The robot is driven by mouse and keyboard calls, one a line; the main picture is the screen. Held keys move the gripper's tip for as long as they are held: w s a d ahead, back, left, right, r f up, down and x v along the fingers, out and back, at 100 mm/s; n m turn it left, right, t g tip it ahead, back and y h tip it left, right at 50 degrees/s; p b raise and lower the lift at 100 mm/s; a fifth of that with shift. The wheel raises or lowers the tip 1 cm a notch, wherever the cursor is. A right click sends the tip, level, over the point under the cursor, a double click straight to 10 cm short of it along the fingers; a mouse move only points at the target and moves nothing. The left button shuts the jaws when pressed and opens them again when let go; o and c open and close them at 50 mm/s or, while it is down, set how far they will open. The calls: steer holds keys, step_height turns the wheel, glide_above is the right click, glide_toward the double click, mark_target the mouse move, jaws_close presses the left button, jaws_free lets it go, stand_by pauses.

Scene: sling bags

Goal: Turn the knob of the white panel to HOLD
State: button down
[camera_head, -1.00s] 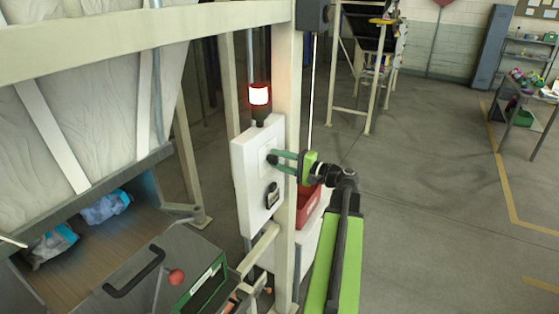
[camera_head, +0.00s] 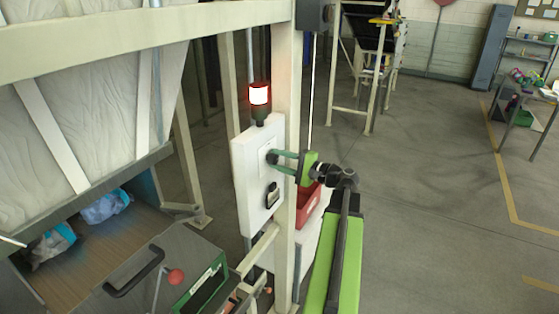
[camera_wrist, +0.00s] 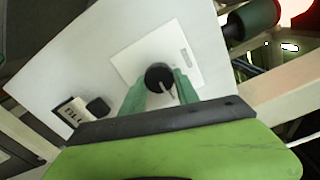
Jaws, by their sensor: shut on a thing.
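The white panel (camera_head: 246,190) is fixed to the cream post of the frame. In the wrist view the panel (camera_wrist: 90,55) fills the upper middle. Its black knob (camera_wrist: 159,77), with a pale pointer line, sits on a white label plate (camera_wrist: 190,48). My gripper (camera_wrist: 160,88) has its two green fingers on either side of the knob and is shut on it. The pointer slants toward the lower right in the wrist view. The marks on the plate are too small to read. In the head view my gripper (camera_head: 272,156) reaches the panel from the right and largely hides the knob.
A lit red beacon (camera_head: 260,94) stands on top of the panel. A small dark device (camera_head: 272,194) is lower on the panel. The cream post (camera_head: 287,90) and a red bin (camera_head: 308,205) are close to my arm. Open floor lies to the right.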

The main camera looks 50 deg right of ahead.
steer(key=c, duration=0.9)
jaws_free()
steer(key=v, duration=1.7)
steer(key=shift+s, duration=0.25)
steer(key=shift+f, duration=0.1)
